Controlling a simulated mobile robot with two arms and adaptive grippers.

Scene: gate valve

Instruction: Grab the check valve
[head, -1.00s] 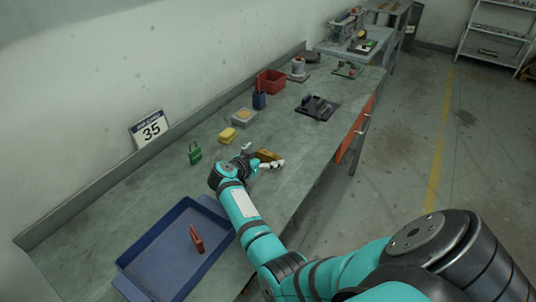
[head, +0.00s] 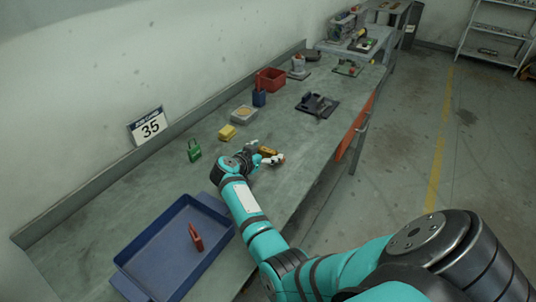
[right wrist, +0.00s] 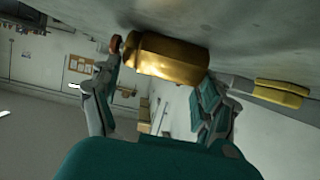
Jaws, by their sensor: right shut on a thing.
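The check valve appears to be the brass, faceted body (head: 267,151) at my right gripper on the workbench. It also shows large in the right wrist view (right wrist: 168,57). My right gripper (head: 263,153) is shut on it, with one finger on each side; the fingers also show in the right wrist view (right wrist: 160,75). The gripper partly hides the valve in the head view. The valve is at or very close to the bench top; I cannot tell if it touches. My left gripper is in neither view.
A blue tray (head: 150,262) holding a red object (head: 195,237) lies at the near left. A green padlock (head: 194,150), yellow block (head: 227,132), grey dish (head: 244,114), blue holder (head: 259,97) and red bin (head: 271,79) stand beyond. A dark fixture (head: 317,105) sits farther right.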

